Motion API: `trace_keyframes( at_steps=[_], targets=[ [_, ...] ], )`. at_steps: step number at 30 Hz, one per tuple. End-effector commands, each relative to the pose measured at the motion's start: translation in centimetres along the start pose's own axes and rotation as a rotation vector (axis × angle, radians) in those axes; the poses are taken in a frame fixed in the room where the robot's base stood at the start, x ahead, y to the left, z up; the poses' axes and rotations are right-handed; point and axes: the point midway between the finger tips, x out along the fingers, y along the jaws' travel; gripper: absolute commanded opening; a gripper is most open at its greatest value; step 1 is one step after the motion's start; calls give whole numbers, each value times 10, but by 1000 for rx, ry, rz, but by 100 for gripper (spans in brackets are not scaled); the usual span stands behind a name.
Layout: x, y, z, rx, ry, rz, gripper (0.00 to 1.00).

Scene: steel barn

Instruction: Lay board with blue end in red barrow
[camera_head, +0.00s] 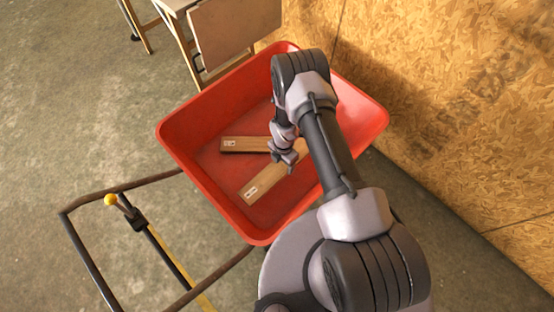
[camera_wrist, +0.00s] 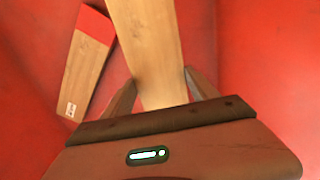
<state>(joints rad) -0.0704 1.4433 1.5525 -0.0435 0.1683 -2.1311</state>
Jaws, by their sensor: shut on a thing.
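The red barrow (camera_head: 190,125) stands in the middle of the head view. My gripper (camera_head: 290,158) is down inside it, shut on a plain wooden board (camera_head: 262,183) that lies slantwise within the barrow's walls. The held board also shows between my fingers in the wrist view (camera_wrist: 150,50) and runs out of the top of that view. No blue end shows on it; parts are hidden by my gripper or out of frame. Whether it touches the barrow's floor I cannot tell.
A second board (camera_head: 240,144) lies in the barrow beside the held one. The wrist view shows a board with a red end (camera_wrist: 88,62) on the red floor. A chipboard wall (camera_head: 450,110) stands right. A table (camera_head: 235,30) stands behind.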

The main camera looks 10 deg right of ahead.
Motion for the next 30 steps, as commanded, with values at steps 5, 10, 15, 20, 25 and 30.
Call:
trace_keyframes(
  at_steps=[5, 10, 15, 20, 25, 30],
  targets=[
    [49, -1, 0, 1, 1, -1, 10],
    [81, 0, 0, 1, 0, 0, 10],
    [89, 0, 0, 1, 0, 1, 10],
    [90, 0, 0, 1, 0, 0, 10],
    [91, 0, 0, 1, 0, 0, 87],
    [91, 0, 0, 1, 0, 0, 90]
  ],
)
